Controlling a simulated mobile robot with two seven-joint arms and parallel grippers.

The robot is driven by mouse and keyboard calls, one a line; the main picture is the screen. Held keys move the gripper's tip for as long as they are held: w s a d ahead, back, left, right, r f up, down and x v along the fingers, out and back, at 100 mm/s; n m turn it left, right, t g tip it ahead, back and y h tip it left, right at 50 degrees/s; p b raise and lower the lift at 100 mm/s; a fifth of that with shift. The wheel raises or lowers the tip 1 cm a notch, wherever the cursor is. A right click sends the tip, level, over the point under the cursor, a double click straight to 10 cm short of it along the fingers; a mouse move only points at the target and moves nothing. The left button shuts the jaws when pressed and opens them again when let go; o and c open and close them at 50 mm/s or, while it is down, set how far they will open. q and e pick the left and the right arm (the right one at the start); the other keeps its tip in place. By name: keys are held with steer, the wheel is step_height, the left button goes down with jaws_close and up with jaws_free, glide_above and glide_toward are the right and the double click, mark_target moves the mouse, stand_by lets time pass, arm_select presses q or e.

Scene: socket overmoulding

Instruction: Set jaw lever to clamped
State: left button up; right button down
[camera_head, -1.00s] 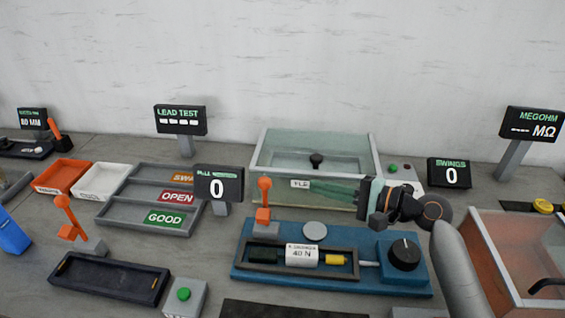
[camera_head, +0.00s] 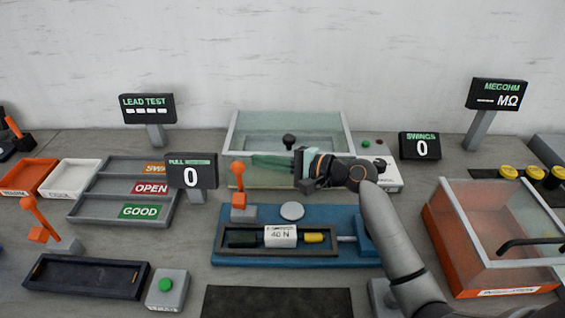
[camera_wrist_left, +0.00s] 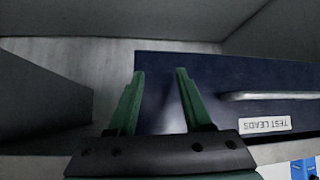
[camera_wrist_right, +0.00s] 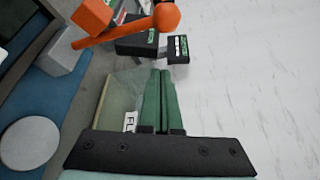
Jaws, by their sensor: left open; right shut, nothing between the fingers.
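An orange lever with a round knob (camera_head: 238,169) stands nearly upright at the back left of the blue pull fixture (camera_head: 350,258). In the right wrist view its orange knob (camera_wrist_right: 167,16) and arm show at the top, beyond my fingertips. My right gripper (camera_head: 254,162) is shut and empty, with its green fingers pointing left just right of the knob; I cannot tell if they touch. The shut fingers also show in the right wrist view (camera_wrist_right: 158,72). My left gripper (camera_wrist_left: 160,74) is open and empty in the left wrist view, outside the head view.
A second orange lever (camera_head: 31,204) stands at the left behind a black tray (camera_head: 85,292). A glass tank (camera_head: 232,140) is behind my right fingers. The PULL display (camera_head: 190,171) stands left of the fixture lever. A dark blue TEST LEADS drawer (camera_wrist_left: 240,75) is near my left gripper.

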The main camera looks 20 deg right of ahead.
mark_target(240, 190)
steer(key=a, duration=0.1)
steer(key=s+a+r+p, duration=0.1)
steer(key=a, duration=0.1)
steer(key=shift+s+a+r, duration=0.15)
steer(key=shift+s, duration=0.2)
stand_by(0.3)
